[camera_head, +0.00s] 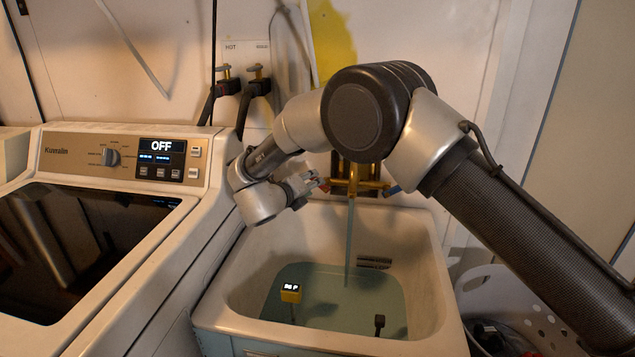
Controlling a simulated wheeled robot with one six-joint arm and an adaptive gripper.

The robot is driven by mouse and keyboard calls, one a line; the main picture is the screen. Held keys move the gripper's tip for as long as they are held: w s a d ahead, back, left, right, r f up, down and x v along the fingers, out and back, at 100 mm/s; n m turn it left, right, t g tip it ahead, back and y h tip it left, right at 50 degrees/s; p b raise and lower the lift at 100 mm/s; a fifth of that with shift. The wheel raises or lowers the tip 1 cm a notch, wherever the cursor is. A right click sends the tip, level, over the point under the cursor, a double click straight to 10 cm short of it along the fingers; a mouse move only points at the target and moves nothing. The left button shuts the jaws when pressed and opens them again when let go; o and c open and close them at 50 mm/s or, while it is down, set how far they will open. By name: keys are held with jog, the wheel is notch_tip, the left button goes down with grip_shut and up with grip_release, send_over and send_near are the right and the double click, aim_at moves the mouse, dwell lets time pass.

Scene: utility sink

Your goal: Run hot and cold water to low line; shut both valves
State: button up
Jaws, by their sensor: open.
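The utility sink (438,270) holds pale blue-green water (340,300). A thin stream (349,240) runs from the brass faucet (356,178) into it. My gripper (317,183) is at the left side of the faucet, by a reddish valve handle (323,186). The jaws are small in view and partly hidden by my wrist, and I cannot tell whether they touch the handle. A blue valve handle (394,190) shows at the right, partly behind my arm. Dark level markings (374,262) are on the back wall, near the waterline. A yellow thermometer (290,293) has a small, unclear readout.
A washing machine (195,205) with its display reading OFF stands close on the left. Wall taps with hoses (240,85) are behind it. A dark post (379,322) stands in the sink. A white perforated basket (510,300) is at right.

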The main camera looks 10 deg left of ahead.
jog(key=shift+x, duration=2.35)
grip_shut()
